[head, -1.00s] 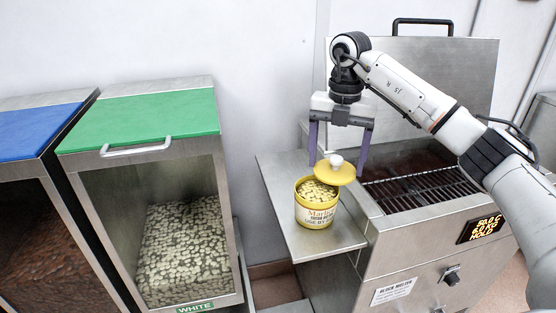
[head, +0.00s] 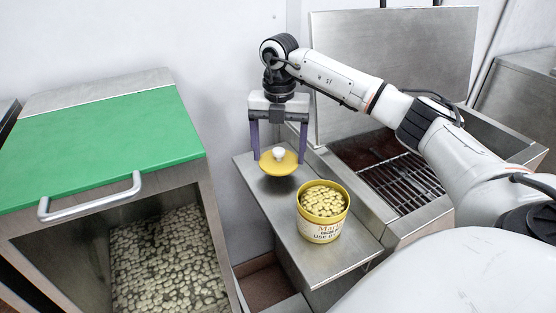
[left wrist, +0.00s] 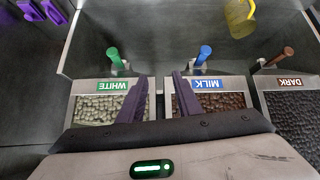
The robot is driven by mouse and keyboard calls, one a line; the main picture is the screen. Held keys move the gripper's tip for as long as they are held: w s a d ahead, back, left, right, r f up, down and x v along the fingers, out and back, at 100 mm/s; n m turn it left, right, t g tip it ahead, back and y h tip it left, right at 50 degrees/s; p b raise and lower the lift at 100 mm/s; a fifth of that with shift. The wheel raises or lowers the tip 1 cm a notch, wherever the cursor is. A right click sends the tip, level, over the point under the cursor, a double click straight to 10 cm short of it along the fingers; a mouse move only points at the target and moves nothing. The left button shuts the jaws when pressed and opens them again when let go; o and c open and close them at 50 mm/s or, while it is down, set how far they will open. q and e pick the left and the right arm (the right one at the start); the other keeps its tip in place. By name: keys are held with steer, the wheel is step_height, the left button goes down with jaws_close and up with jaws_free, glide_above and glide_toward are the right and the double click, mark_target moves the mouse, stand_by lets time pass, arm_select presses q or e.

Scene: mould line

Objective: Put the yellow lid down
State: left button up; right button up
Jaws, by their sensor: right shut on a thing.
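The yellow lid (head: 268,168) with its pale knob is between the fingers of my right gripper (head: 279,161) in the head view. The gripper is shut on the lid. The lid is over the far left part of the steel shelf (head: 325,262), apart from the tub; I cannot tell whether it touches the shelf. The yellow-rimmed tub (head: 322,233) stands upright and uncovered on the shelf, full of pale pieces. In the left wrist view my left gripper (left wrist: 160,77) has its fingers apart with nothing between them.
A steel melter with a grate (head: 402,184) stands right of the shelf. A green-lidded bin (head: 100,140) stands at left. The left wrist view shows bins labelled white (left wrist: 113,85), milk (left wrist: 206,84) and dark (left wrist: 293,82), and a yellow object (left wrist: 238,18) at the top.

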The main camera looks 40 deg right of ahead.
mark_target(279, 159)
steer(key=shift+f, duration=1.8)
steer(key=o, duration=1)
steer(key=shift+r, duration=0.1)
step_height(279, 159, up, 12)
steer(key=shift+r, duration=0.1)
